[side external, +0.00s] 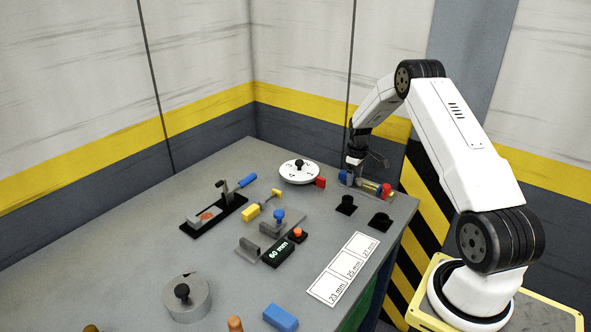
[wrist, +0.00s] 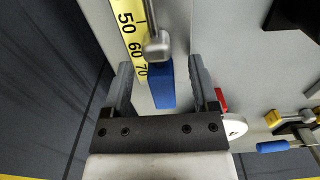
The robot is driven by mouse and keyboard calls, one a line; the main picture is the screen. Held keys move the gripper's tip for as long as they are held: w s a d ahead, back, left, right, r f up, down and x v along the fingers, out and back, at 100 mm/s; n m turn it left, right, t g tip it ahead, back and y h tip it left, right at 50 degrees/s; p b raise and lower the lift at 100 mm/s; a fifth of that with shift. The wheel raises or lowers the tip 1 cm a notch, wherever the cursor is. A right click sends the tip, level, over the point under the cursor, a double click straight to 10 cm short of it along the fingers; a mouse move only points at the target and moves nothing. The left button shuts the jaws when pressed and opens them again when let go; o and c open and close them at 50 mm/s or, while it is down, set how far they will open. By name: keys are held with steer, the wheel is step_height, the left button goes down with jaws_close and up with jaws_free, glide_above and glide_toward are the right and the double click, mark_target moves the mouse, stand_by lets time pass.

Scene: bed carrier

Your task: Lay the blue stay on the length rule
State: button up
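In the wrist view a blue bar (wrist: 161,86), seemingly the blue stay, lies beside the yellow length rule (wrist: 131,32), near its 60 and 70 marks. A rounded metal tip (wrist: 156,46) is at the bar's far end; I cannot tell whether they touch. My gripper (wrist: 160,75) is open, one finger on each side of the bar, with gaps on both sides. In the side external view my gripper (side external: 357,165) is low over the fixture at the table's far right, partly hiding it. A red knob (side external: 386,190) is at the fixture's right end.
Another blue block (side external: 280,318) lies at the table's front. A white numbered dial (side external: 299,171), two black cups (side external: 346,205), a 60 mm display (side external: 279,252) and a white size card (side external: 345,268) stand nearby.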

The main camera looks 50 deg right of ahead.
steer(key=shift+r, duration=3.9)
steer(key=shift+w+a+r, duration=0.1)
steer(key=shift+a, duration=0.2)
steer(key=a+r+t, duration=0.1)
steer(key=a+r, duration=0.2)
steer(key=a, duration=0.8)
steer(key=a+r, duration=0.2)
steer(key=a, duration=0.9)
steer(key=s+a+t, duration=0.1)
steer(key=s+a, duration=1.1)
steer(key=a, duration=0.3)
steer(key=shift+a+r+t, duration=0.2)
steer(key=shift+t, duration=0.1)
